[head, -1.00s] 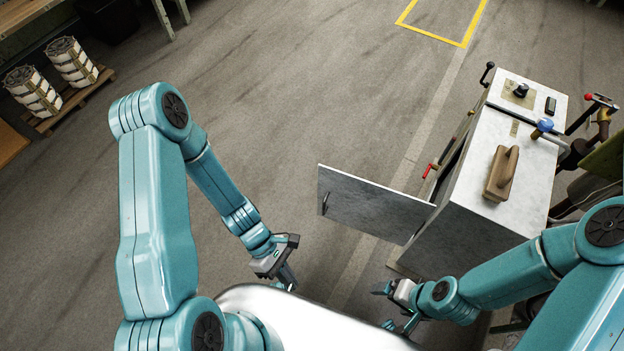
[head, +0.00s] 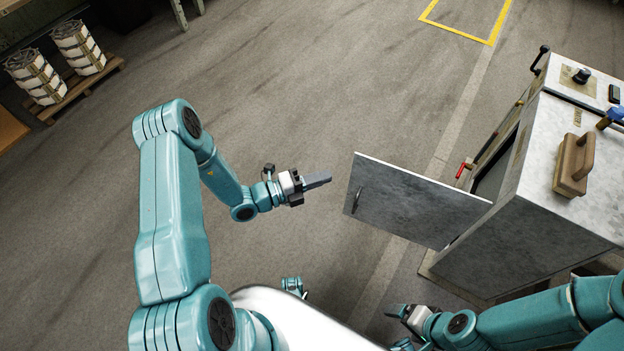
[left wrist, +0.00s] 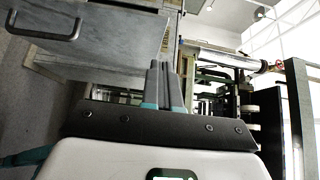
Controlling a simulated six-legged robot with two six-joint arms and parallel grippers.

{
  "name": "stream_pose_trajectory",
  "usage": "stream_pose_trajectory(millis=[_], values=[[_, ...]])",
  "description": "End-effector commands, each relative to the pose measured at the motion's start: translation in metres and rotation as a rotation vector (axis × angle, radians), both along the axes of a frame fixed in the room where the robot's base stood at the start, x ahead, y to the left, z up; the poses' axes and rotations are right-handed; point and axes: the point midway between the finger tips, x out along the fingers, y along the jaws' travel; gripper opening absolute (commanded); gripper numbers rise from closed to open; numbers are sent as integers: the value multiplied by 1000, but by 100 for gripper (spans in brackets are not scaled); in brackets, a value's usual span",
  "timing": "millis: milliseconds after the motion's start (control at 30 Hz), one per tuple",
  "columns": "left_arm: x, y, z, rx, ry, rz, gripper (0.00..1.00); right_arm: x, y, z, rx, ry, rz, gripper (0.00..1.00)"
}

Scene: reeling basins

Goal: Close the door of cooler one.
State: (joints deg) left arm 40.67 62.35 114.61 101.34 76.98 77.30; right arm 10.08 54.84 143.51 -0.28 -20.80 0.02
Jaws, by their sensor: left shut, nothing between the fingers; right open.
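The cooler (head: 545,215) is a pale grey metal cabinet at the right of the head view. Its door (head: 415,205) stands wide open, swung out to the left, with a dark handle (head: 357,200) near its free edge. The door and its handle also show at the upper left of the left wrist view (left wrist: 120,38). My left gripper (head: 328,178) is shut and empty, a short way left of the door's free edge and apart from it. My right gripper (head: 398,322) is open and empty, low in front of the door. No label naming the cooler is readable.
A brown wooden-handled block (head: 573,170) and knobs sit on the cooler's top. A red-handled lever (head: 463,169) sticks out by its opening. A pallet with white reels (head: 75,90) stands far left. The floor left of the door is clear.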

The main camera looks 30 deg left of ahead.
Motion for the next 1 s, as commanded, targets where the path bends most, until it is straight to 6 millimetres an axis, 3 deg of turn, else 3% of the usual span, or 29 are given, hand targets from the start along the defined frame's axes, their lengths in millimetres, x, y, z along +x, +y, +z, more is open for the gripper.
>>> stream_pose_trajectory(millis=[233, 467, 1000], values=[[41, -37, -2, 2, -3, -7, 0, 0, 0, -13, 0, 0, 0, 89], [72, -31, -2, 3, -3, -6, 0, 0, 0, -23, 0, 0, 0, 89], [79, -27, 0, 1, 0, -6, 0, 0, 0, -24, 0, 0, 0, 89]])
